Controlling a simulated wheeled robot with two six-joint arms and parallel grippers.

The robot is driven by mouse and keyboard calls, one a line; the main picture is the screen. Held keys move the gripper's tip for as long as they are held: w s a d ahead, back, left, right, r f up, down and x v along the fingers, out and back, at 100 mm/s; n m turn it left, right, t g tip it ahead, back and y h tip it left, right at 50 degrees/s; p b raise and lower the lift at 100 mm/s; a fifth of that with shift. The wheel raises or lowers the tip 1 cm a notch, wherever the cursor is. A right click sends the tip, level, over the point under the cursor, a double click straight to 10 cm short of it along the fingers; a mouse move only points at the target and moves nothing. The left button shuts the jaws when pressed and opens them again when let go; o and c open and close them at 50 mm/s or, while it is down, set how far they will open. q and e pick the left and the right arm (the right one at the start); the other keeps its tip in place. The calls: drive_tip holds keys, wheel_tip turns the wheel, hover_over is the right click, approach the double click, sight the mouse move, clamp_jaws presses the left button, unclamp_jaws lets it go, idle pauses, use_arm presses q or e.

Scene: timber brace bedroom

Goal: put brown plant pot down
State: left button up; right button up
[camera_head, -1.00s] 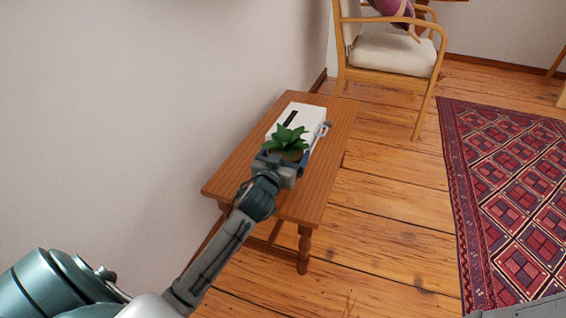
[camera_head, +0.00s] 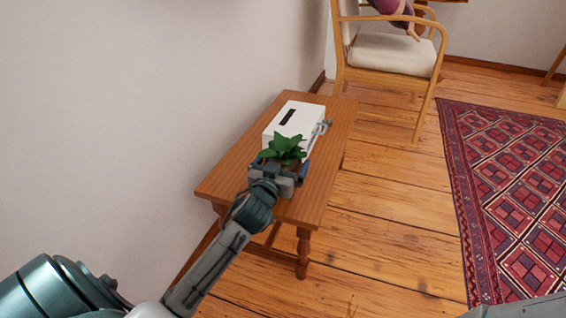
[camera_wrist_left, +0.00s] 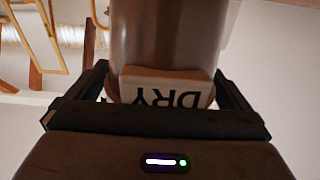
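The brown plant pot (camera_wrist_left: 165,38) fills the top middle of the left wrist view, between my two fingers. A pale label with upside-down "DRY" lettering shows on its near side. In the head view its green leaves (camera_head: 284,147) show over the wooden bench (camera_head: 223,178), just in front of a white box. My left gripper (camera_head: 280,172) is shut on the pot, a finger along each side. The pot's base is hidden in the head view, so I cannot tell whether it touches the bench. My right gripper is not in view.
The white box (camera_head: 286,126) with a dark slot stands on the bench behind the plant. A small grey item (camera_head: 320,130) is at its right. Bare wood is left and right of the plant. A chair (camera_head: 392,55) and patterned rug (camera_head: 508,180) are beyond.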

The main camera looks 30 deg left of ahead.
use_arm(q)
drive_tip(key=shift+r, duration=0.1)
drive_tip(key=shift+s, duration=0.2)
drive_tip(key=p+v, duration=0.3)
drive_tip(key=v, duration=0.8)
drive_tip(key=shift+s+d, duration=0.2)
drive_tip(key=shift+s, duration=0.1)
